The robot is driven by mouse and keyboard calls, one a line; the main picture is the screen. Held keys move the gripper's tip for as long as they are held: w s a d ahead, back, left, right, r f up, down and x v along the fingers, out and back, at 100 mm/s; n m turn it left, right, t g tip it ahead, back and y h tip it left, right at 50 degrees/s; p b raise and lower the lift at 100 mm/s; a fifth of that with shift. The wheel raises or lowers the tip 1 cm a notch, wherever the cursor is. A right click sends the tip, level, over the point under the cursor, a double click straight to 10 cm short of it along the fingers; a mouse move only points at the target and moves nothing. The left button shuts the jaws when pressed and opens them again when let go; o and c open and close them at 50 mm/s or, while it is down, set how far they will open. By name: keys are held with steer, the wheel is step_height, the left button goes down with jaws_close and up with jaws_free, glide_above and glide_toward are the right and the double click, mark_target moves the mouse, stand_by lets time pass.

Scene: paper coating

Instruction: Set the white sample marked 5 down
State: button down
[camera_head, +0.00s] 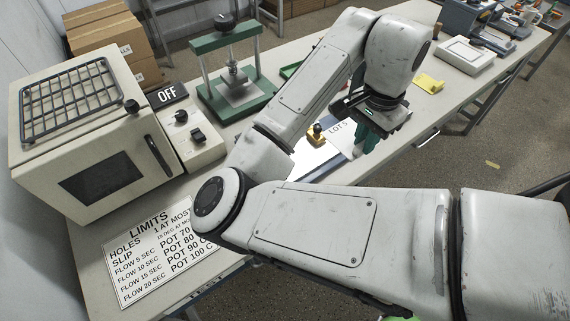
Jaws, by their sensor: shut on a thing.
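The white sample (339,129) carries the print "LOT 5" and shows just left of my gripper, at the middle of the bench. My gripper (366,141) points down at the bench's front edge, below my wrist. It is shut on the white sample at its right side, though the grip itself is mostly hidden by my wrist and fingers. I cannot tell whether the sample touches the bench top. My forearm hides part of the area to its left.
A small stamp with a yellowish knob (316,132) stands beside the sample. A green press (232,82), an oven (95,125) with an "OFF" panel and a limits sign (155,250) lie left. A yellow pad (430,83) and a scale (466,54) sit right, with bare bench between.

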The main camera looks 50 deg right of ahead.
steer(key=w+a+f, duration=0.1)
steer(key=w+f, duration=0.1)
steer(key=w, duration=0.1)
steer(key=w+a+f, duration=0.2)
steer(key=w+f, duration=0.1)
steer(key=w, duration=0.1)
steer(key=w+a+f, duration=0.1)
steer(key=w+f, duration=0.2)
steer(key=w, duration=0.1)
steer(key=shift+a, duration=0.2)
steer(key=shift+w+a+f, duration=0.1)
steer(key=shift+w+f, duration=0.25)
steer(key=shift+f, duration=0.1)
steer(key=f, duration=0.1)
steer(key=f+p, duration=0.1)
steer(key=f, duration=0.1)
steer(key=shift+w+a+p, duration=0.1)
steer(key=shift+w+p, duration=0.15)
steer(key=shift+p, duration=0.05)
steer(key=shift+f, duration=0.35)
steer(key=shift+f, duration=0.15)
steer(key=c, duration=1.1)
jaws_free()
